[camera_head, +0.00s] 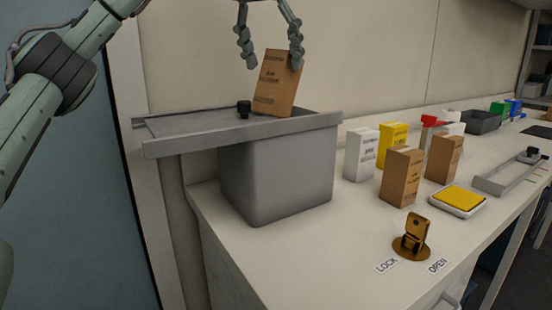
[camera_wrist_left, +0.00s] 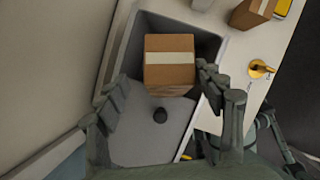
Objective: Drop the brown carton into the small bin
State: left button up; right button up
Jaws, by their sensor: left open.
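A brown carton (camera_head: 276,84) is tilted at the mouth of the grey bin (camera_head: 280,180), its lower end at about rim height. My left gripper (camera_head: 272,62) is open above the bin, with one finger on each side of the carton's upper part. In the left wrist view the carton (camera_wrist_left: 169,68) lies between the spread fingers of the gripper (camera_wrist_left: 160,90), over the bin's opening. I cannot tell whether a finger touches it. The bin's grey sliding lid (camera_wrist_left: 145,133) with a black knob is drawn partly back. The bin's floor is mostly hidden.
Two more brown cartons (camera_head: 401,177), a white carton (camera_head: 360,154) and a yellow carton (camera_head: 392,143) stand right of the bin. A yellow pad (camera_head: 459,198) and a brass latch (camera_head: 412,238) are in front. The lid sticks out left past the counter.

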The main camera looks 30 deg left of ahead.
pick_arm(q)
jog(key=v, duration=1)
jog(key=shift+s, duration=0.1)
jog(key=x, duration=1.2)
notch_tip(320, 180, up, 3)
jog(key=shift+d+r, duration=0.1)
jog(key=shift+r, duration=0.4)
